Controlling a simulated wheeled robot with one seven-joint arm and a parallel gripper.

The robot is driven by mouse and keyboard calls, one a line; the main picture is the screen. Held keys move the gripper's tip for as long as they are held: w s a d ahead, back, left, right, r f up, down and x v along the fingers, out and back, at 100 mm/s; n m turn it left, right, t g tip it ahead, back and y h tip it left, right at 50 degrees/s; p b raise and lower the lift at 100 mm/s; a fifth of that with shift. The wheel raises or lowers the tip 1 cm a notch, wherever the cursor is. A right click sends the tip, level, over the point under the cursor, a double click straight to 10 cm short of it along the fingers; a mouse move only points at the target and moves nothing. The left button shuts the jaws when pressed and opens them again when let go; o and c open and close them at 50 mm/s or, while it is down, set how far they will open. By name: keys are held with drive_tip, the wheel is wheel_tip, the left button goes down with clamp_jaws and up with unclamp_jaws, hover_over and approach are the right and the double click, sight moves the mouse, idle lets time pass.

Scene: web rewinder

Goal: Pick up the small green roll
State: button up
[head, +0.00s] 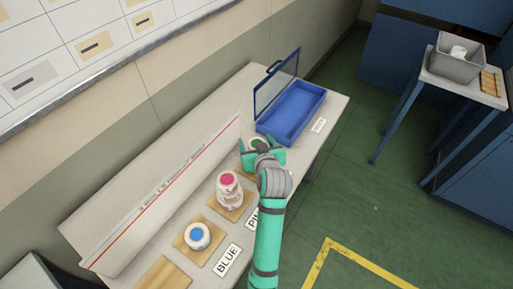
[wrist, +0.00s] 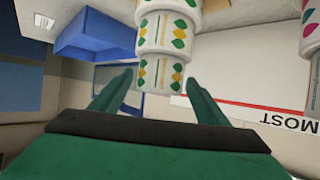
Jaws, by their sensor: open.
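In the wrist view a stack of white rolls with green and yellow leaf marks stands ahead of my gripper (wrist: 161,80). The view is upside down, so the narrowest roll, the small green roll (wrist: 161,73), is the top of the stack, with wider rolls (wrist: 165,34) beneath it. My gripper is open, one finger on each side of the small roll in the picture, with gaps at both sides. How far the fingertips reach around it is unclear. In the head view my gripper (head: 260,150) is over the stack at the table's far part and mostly hides it.
A pink-topped stack (head: 229,182) and a blue-topped stack (head: 198,236) stand on wooden boards nearer on the table. An empty board (head: 164,275) lies at the near end. A blue bin (head: 292,112) with a raised clear lid is just beyond my gripper. A long sloped panel (head: 160,200) runs along the left.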

drive_tip(key=shift+x, duration=1.25)
drive_tip(key=c, duration=1.1)
drive_tip(key=shift+c, duration=0.3)
drive_tip(key=shift+r, duration=0.2)
